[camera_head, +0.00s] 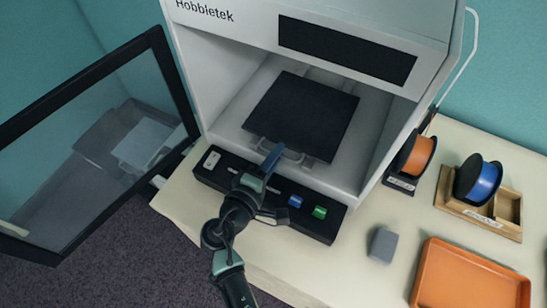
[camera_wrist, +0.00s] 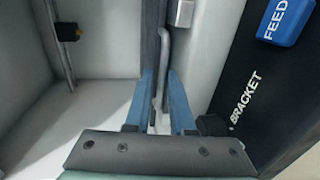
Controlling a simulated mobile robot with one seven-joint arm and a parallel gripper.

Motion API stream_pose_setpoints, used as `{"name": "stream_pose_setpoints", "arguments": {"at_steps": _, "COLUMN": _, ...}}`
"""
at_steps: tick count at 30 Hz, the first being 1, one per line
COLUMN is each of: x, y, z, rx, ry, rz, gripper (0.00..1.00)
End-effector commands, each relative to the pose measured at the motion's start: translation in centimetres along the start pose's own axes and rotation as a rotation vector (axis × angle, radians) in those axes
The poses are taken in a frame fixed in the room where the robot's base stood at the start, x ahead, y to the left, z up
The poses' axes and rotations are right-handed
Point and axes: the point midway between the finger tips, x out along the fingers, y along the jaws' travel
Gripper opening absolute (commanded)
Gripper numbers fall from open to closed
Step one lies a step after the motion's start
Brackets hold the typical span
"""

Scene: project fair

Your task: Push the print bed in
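The print bed (camera_head: 302,115) is a black square plate inside the white printer (camera_head: 235,85). It carries a light grey loop handle (camera_head: 294,156) at its front edge, near the printer's opening. My gripper (camera_head: 272,157) reaches over the control strip to the left part of this handle. In the wrist view, the handle (camera_wrist: 164,50) is a bent grey bar running between the blue fingers of my gripper (camera_wrist: 162,85). The bed's dark edge (camera_wrist: 152,35) shows beside the bar.
The glass door (camera_head: 95,140) is swung open at the left. A black control strip (camera_head: 325,220) with blue and green buttons lies below the opening. To the right are orange and blue spools, a grey block (camera_head: 382,245) and an orange tray (camera_head: 420,285).

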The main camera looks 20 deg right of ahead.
Motion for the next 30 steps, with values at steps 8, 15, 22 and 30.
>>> {"name": "stream_pose_setpoints", "arguments": {"at_steps": 8, "x": -0.1, "y": -0.2, "z": 0.0, "rx": -0.001, "ry": 0.001, "rz": -0.003, "gripper": 0.41}}
{"name": "stream_pose_setpoints", "arguments": {"at_steps": 15, "x": -0.1, "y": -0.3, "z": 0.0, "rx": -0.002, "ry": 0.002, "rz": -0.006, "gripper": 0.41}}
{"name": "stream_pose_setpoints", "arguments": {"at_steps": 22, "x": -1.4, "y": -0.6, "z": -0.1, "rx": -0.006, "ry": 0.005, "rz": -0.009, "gripper": 0.41}}
{"name": "stream_pose_setpoints", "arguments": {"at_steps": 30, "x": -6.2, "y": -1.4, "z": -0.1, "rx": -0.003, "ry": 0.007, "rz": -0.005, "gripper": 0.41}}
